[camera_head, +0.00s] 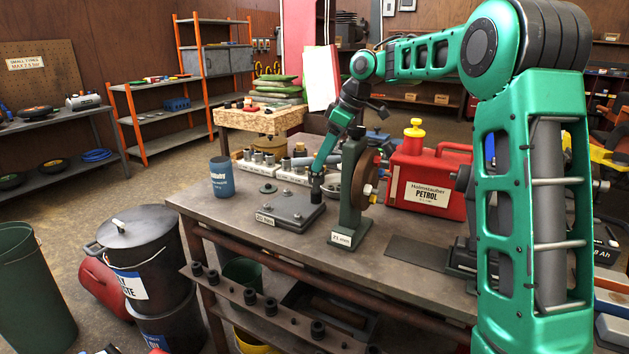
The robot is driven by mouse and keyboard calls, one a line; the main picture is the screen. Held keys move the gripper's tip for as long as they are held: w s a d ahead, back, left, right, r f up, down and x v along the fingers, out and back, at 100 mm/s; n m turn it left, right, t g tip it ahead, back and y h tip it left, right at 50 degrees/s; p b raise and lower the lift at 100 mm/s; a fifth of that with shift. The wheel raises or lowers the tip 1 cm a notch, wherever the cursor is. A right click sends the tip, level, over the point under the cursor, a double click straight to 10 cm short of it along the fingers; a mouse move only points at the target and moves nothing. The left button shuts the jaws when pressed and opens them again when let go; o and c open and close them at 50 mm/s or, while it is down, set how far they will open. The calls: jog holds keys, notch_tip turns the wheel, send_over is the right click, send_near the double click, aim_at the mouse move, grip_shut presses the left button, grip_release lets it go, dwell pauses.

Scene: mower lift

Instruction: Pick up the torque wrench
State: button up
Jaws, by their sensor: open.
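I cannot make out a torque wrench for certain in the head view. My green arm reaches from the right foreground across to the left and then down over the workbench (225,215). My gripper (316,190) is the small dark end, low over the back right part of a dark plate (290,210) labelled 30 mm. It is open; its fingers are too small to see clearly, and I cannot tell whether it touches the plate. A green stand (350,200) labelled 21 mm with a brown disc stands just to its right.
Socket trays (258,168) lie behind the plate. A red petrol can (425,178) stands right of the stand. A rail of sockets (262,312) runs below the bench front. Black bins (137,250) stand at left.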

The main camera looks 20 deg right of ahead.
aim_at(316, 180)
jog(key=x, duration=0.5)
jog(key=shift+a+r, duration=0.1)
grip_shut()
jog(key=shift+w+r, duration=0.1)
jog(key=shift+r, duration=0.05)
